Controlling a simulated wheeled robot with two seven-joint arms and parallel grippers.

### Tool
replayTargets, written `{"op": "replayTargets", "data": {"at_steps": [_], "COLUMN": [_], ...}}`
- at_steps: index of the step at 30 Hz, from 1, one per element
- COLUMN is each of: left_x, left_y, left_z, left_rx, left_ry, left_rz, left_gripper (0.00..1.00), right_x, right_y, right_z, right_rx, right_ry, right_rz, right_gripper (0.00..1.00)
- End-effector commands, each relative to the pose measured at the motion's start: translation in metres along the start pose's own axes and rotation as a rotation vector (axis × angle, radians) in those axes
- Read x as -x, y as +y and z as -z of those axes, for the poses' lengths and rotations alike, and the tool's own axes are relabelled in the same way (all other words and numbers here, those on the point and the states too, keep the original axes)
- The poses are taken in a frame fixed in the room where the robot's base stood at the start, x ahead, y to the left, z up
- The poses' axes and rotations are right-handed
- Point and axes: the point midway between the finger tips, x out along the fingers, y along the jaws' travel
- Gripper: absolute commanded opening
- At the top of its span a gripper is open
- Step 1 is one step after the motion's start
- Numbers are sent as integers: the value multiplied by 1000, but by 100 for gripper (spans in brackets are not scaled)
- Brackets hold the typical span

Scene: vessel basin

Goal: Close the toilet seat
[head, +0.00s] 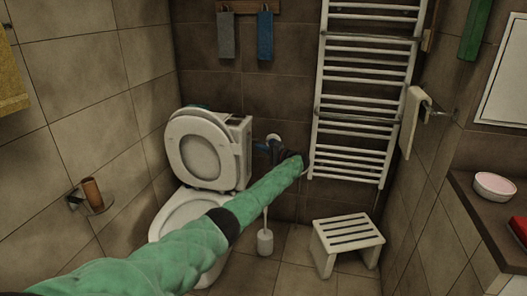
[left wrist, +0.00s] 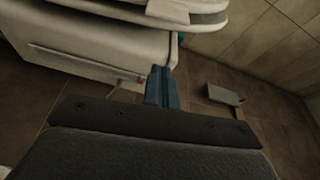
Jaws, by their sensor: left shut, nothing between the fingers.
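The white toilet seat (head: 200,148) stands raised, leaning back against the cistern (head: 240,150). The open bowl (head: 182,208) is below it, its front right partly hidden by my left arm. My left gripper (head: 268,148) is to the right of the cistern, past the raised seat's right side. In the left wrist view its blue fingers (left wrist: 163,88) are shut with nothing between them. They point toward white toilet parts (left wrist: 100,48), with curved white edges (left wrist: 175,12) above; contact cannot be told. My right gripper is not in view.
A white slatted stool (head: 347,240) and a towel radiator (head: 362,95) stand right of my arm. A toilet brush (head: 265,240) is on the floor beyond it. A paper roll holder (head: 90,197) is on the left wall. A counter (head: 490,215) is at the right.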

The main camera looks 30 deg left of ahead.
Motion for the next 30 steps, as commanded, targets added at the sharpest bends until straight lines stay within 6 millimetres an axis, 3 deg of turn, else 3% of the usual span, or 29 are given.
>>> {"op": "replayTargets", "data": {"at_steps": [6, 16, 30], "left_x": [-34, -67, -56], "left_y": [0, 0, -1], "left_z": [0, 0, -28], "left_rx": [-1, -1, 0], "left_ry": [0, 0, 1], "left_rz": [1, 0, 1], "left_gripper": [0, 0, 0], "right_x": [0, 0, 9], "right_y": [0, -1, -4], "right_z": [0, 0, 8], "right_rx": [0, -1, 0], "right_ry": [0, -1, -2], "right_rz": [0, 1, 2], "right_gripper": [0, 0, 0]}}
